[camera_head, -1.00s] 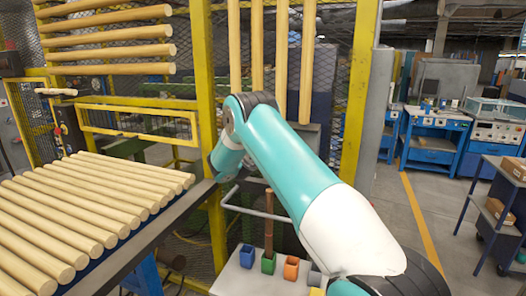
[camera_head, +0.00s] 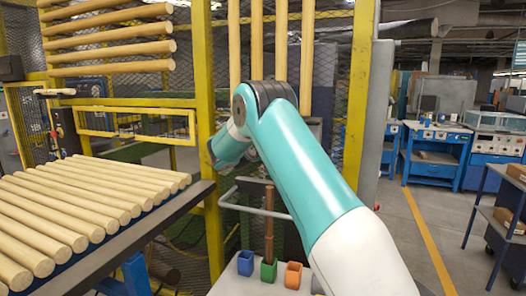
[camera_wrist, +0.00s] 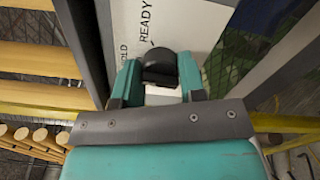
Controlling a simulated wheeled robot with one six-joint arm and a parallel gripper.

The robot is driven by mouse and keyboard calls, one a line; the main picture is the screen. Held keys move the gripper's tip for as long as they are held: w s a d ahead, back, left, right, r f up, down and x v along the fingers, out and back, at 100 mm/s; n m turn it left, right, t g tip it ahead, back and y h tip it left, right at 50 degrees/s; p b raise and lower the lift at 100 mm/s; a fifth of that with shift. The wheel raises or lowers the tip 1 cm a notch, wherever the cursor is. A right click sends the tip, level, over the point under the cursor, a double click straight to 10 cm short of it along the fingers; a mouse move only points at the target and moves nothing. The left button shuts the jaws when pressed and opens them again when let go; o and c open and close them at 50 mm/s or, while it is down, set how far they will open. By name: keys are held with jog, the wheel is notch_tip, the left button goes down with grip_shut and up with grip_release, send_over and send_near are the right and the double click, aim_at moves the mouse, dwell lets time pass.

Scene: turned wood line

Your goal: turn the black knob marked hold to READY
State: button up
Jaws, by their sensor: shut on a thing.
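The black knob (camera_wrist: 160,66) sits on a white label plate (camera_wrist: 188,22) in the wrist view. The plate carries the printed words READY, just above the knob, and HOLD, partly hidden to its left. My gripper (camera_wrist: 158,78) has its two teal fingers on either side of the knob and is shut on it. The knob's lower part is hidden between the fingers, and I cannot tell which word it points to. In the head view my teal arm reaches to the left of the yellow post's right side; the knob and fingers are not visible there.
A rack of turned wood rods (camera_head: 90,200) lies at the left. A yellow post (camera_head: 206,100) and mesh fence stand close to my arm.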

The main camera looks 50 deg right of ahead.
jog(key=m+b, duration=0.3)
jog(key=f+m+b, duration=0.1)
jog(key=m+b, duration=0.1)
jog(key=b, duration=0.1)
jog(key=shift+m, duration=0.4)
jog(key=m+b, duration=0.3)
jog(key=shift+r, duration=0.1)
jog(key=shift+r+m+b, duration=0.1)
jog(key=shift+m+b, duration=1)
jog(key=shift+b, duration=0.15)
jog(key=shift+r, duration=0.1)
jog(key=o, duration=0.9)
jog(key=b+v, duration=0.4)
jog(key=v, duration=1.3)
jog(key=shift+a, duration=0.2)
